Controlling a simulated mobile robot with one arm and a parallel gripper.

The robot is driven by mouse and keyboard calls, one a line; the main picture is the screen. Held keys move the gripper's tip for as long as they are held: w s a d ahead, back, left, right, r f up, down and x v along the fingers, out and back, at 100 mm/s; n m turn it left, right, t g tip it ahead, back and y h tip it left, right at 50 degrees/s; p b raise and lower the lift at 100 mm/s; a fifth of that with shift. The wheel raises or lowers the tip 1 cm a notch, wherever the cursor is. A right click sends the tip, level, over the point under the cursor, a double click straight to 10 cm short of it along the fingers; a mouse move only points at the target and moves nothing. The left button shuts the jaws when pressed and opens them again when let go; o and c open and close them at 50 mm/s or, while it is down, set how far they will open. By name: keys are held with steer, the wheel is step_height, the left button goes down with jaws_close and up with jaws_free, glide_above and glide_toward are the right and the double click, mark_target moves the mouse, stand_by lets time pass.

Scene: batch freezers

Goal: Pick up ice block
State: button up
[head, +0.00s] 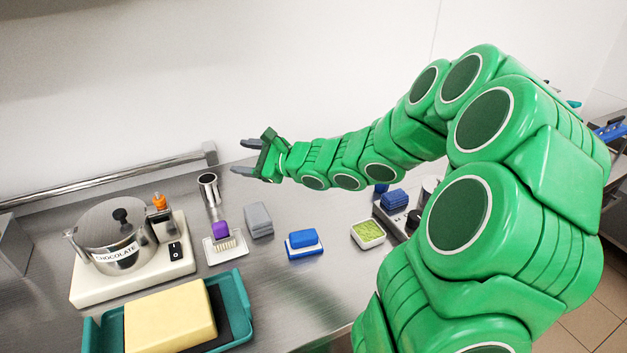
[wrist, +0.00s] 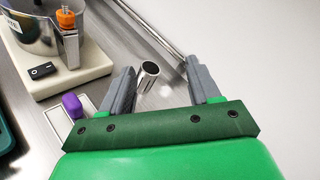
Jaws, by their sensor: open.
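I cannot make out a clear ice block in either view. My gripper (head: 243,156) is open and empty, held above the back of the steel counter and pointing left. In the wrist view its two grey fingers (wrist: 160,68) are spread apart. A steel cup (head: 208,187) stands on the counter below and left of the gripper; in the wrist view the cup (wrist: 148,72) appears near the left fingertip. A small pale patch on the counter shows between the fingers; I cannot tell whether it is an object or a reflection.
A chocolate pot (head: 113,235) on a white base stands left. A purple-handled brush (head: 221,232), grey block (head: 258,220), blue-and-white block (head: 304,243) and green-filled dish (head: 368,233) line the counter. A teal tray (head: 238,298) holds a yellow block (head: 170,318). A rail (head: 110,178) runs behind.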

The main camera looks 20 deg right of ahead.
steer(key=w+d+f+m+t+h, duration=0.1)
steer(key=w+d+f+m+h, duration=0.1)
steer(key=d+f+m, duration=0.3)
steer(key=w+d+f+m+t+h, duration=0.1)
steer(key=w+d+f+m+h, duration=0.15)
steer(key=d, duration=0.45)
steer(key=m+h, duration=0.4)
steer(key=m, duration=0.2)
glide_above(327, 194)
steer(key=shift+g, duration=0.4)
step_height(327, 194, down, 9)
steer(key=shift+d+f, duration=0.1)
steer(key=shift+f, duration=0.1)
steer(key=shift+a+x, duration=0.15)
steer(key=shift+x, duration=1.8)
steer(key=shift+a+x, duration=0.1)
steer(key=shift+x, duration=1.8)
steer(key=shift+r, duration=0.1)
steer(key=c, duration=1)
